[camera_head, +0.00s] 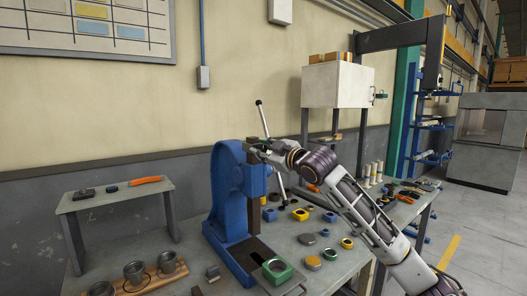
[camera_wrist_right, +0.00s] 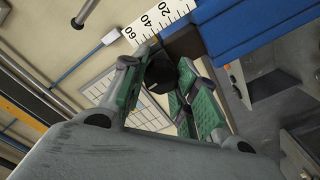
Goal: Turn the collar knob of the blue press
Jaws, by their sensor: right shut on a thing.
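The blue press (camera_head: 228,190) stands upright on the workbench, and its blue body also shows in the wrist view (camera_wrist_right: 232,28). A long lever (camera_head: 263,120) with dark end knobs slants across its head. My right gripper (camera_head: 256,148) reaches in from the right to the upper part of the press. In the wrist view its green-padded fingers (camera_wrist_right: 163,82) are closed around a dark round knob (camera_wrist_right: 160,70), the collar knob, beside a white scale (camera_wrist_right: 155,22) marked 20, 40, 60. In the head view my gripper and arm hide the knob. My left gripper is not in view.
A green square ring part (camera_head: 277,270) sits at the front of the press base. Several yellow, blue and grey parts lie right of the press. A wooden tray (camera_head: 150,280) with metal cups is at the front left, below a small raised shelf (camera_head: 115,195).

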